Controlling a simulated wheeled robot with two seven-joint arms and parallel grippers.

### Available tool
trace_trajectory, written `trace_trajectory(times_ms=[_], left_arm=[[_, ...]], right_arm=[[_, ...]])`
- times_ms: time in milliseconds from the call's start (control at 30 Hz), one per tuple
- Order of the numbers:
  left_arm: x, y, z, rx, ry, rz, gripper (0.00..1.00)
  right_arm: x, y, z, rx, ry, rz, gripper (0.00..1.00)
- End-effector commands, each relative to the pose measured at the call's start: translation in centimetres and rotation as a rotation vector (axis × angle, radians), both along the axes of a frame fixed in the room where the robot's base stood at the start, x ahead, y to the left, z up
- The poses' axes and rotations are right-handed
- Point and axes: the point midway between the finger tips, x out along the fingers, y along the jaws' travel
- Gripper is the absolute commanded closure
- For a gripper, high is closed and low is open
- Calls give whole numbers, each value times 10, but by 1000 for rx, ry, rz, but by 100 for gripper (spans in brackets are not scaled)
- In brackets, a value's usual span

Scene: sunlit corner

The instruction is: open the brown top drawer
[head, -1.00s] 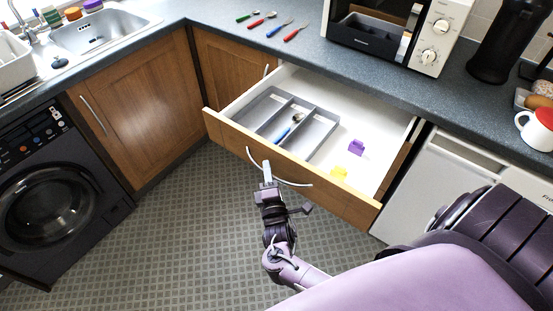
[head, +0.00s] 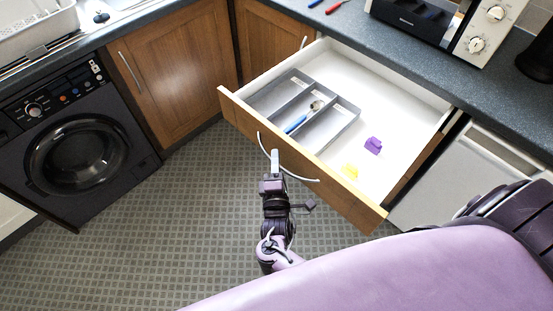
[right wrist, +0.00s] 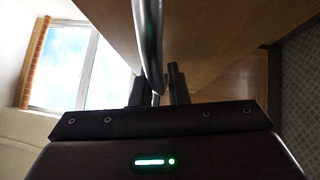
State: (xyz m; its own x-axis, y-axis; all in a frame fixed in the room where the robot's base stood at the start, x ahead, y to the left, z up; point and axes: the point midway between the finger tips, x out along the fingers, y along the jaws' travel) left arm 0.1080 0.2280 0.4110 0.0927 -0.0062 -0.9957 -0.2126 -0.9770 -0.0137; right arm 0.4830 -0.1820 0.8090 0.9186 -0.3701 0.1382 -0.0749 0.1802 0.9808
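The brown top drawer (head: 330,183) stands pulled well out from under the counter, its white inside in plain view. Its curved metal handle (head: 298,177) is on the wooden front. My right gripper (head: 275,160) is at the handle, near its middle. In the right wrist view the handle (right wrist: 149,40) runs down between the two fingers of my right gripper (right wrist: 160,88), which appear shut on it. The exact contact is hard to see. My left gripper is not in view.
In the drawer are a grey divided tray (head: 345,110) with a blue-handled utensil (head: 297,123), a purple block (head: 373,145) and a yellow piece (head: 350,171). A washing machine (head: 75,150) stands left. A microwave (head: 425,22) sits on the counter. The tiled floor before the drawer is clear.

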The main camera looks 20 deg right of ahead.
Motion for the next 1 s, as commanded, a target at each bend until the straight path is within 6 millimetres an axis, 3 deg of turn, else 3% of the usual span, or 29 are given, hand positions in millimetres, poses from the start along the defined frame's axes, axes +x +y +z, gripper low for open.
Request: trace_trajectory(times_ms=[33, 167, 467, 1000], left_arm=[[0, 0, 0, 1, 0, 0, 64], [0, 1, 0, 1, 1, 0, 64], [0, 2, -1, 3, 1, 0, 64], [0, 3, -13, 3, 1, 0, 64]], right_arm=[[-1, 0, -1, 0, 2, -1, 79], [0, 0, -1, 0, 2, 0, 64], [-2, 1, -1, 0, 1, 0, 64], [-69, 28, -11, 0, 1, -1, 64]])
